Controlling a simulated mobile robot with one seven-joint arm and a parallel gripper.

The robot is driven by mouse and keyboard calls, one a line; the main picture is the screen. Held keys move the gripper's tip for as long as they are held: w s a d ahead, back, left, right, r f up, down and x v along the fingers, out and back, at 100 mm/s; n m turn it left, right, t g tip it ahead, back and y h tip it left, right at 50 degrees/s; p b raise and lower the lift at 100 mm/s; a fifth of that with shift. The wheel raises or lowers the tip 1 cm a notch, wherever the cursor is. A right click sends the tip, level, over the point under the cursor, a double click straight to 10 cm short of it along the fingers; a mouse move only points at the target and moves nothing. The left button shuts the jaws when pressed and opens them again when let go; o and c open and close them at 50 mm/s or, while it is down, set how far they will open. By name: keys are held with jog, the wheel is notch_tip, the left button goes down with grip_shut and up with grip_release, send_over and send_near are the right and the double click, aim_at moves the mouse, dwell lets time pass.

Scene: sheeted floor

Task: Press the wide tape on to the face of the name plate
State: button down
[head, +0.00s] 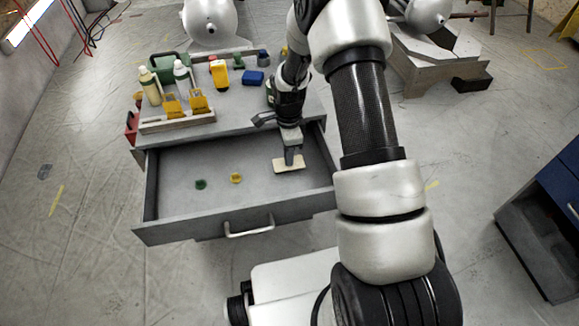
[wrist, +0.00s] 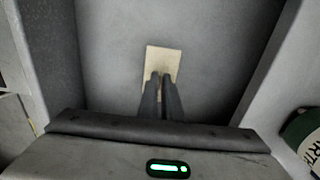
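A cream rectangular plate (head: 289,165) lies flat in the open drawer, near its right side; it looks like the name plate. The wrist view shows the plate (wrist: 163,57) just beyond and under my fingertips. My gripper (head: 290,156) points down over the plate. Its two dark fingers (wrist: 162,78) are side by side with almost no gap, and nothing shows between them. I cannot tell whether the fingertips touch the plate. I see no writing on it, and I cannot make out a separate wide tape.
The grey drawer (head: 165,205) is pulled out, its walls close around my gripper. A small green piece (head: 201,184) and a yellow piece (head: 236,178) lie left of the plate. Bottles (head: 151,86), a yellow item (head: 219,74) and a blue item (head: 253,78) stand on the cabinet top.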

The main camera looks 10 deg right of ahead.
jog(key=shift+r+p, duration=1.65)
jog(key=shift+r, duration=1.3)
